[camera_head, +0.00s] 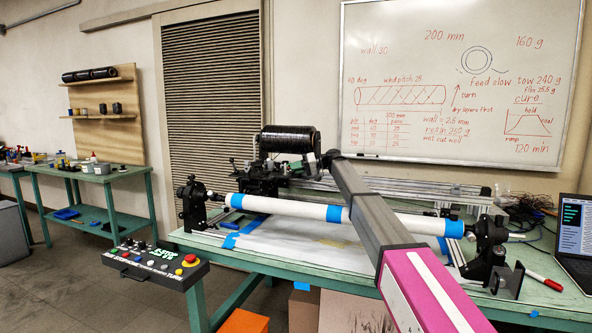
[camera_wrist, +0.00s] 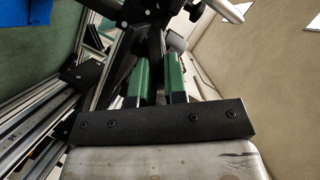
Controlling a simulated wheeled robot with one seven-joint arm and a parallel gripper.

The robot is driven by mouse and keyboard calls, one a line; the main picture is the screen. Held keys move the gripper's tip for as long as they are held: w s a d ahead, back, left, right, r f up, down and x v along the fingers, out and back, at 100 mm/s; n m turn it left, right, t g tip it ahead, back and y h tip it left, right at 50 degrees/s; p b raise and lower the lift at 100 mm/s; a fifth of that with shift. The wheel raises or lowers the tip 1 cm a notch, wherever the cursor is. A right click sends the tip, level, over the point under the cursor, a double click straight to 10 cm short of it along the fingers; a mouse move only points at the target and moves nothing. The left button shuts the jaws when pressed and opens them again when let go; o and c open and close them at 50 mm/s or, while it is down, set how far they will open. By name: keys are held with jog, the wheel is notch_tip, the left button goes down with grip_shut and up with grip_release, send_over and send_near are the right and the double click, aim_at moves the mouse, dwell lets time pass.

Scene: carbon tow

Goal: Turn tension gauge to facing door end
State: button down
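My gripper (camera_wrist: 158,62) shows in the wrist view as a black crossbar with two green fingers a small gap apart. A dark part of the winder fills the view between and beyond the fingers; I cannot tell whether they touch it. In the head view my arm reaches over the white tube to the black carriage (camera_head: 262,178), and its end hides part of it. I cannot pick out the tension gauge for certain among the dark parts there, nor which way it faces. A black tow spool (camera_head: 290,139) sits above the carriage.
A white tube (camera_head: 290,207) with blue tape lies across the winder in front of the carriage. Metal rails (camera_head: 425,187) run behind it. A control box (camera_head: 152,268) is at the front left and a laptop (camera_head: 574,235) at the right. A slatted door (camera_head: 212,93) stands behind.

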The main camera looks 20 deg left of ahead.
jog(key=shift+s+t, duration=0.15)
jog(key=shift+t, duration=0.25)
jog(key=shift+s+d+m+t+y, duration=0.1)
jog(key=shift+s+m+t+y, duration=0.1)
jog(key=shift+m+t, duration=0.35)
jog(key=shift+s+m+t+y, duration=0.1)
jog(key=shift+s+m+t, duration=0.05)
jog(key=shift+m+t, duration=0.35)
jog(key=m+t, duration=0.2)
jog(key=t, duration=0.1)
jog(key=shift+s+m, duration=0.25)
jog(key=shift+s, duration=0.1)
jog(key=shift+s+a+m+t+h, duration=0.15)
jog(key=shift+m+t+h, duration=0.35)
jog(key=shift+m+t, duration=0.85)
jog(key=shift+s+a+m+t+h, duration=0.15)
jog(key=shift+m+t+h, duration=0.35)
jog(key=shift+m+t, duration=0.8)
jog(key=shift+n+t, duration=0.25)
jog(key=shift+t, duration=0.25)
jog(key=c, duration=1.4)
grip_release()
jog(key=shift+c, duration=0.2)
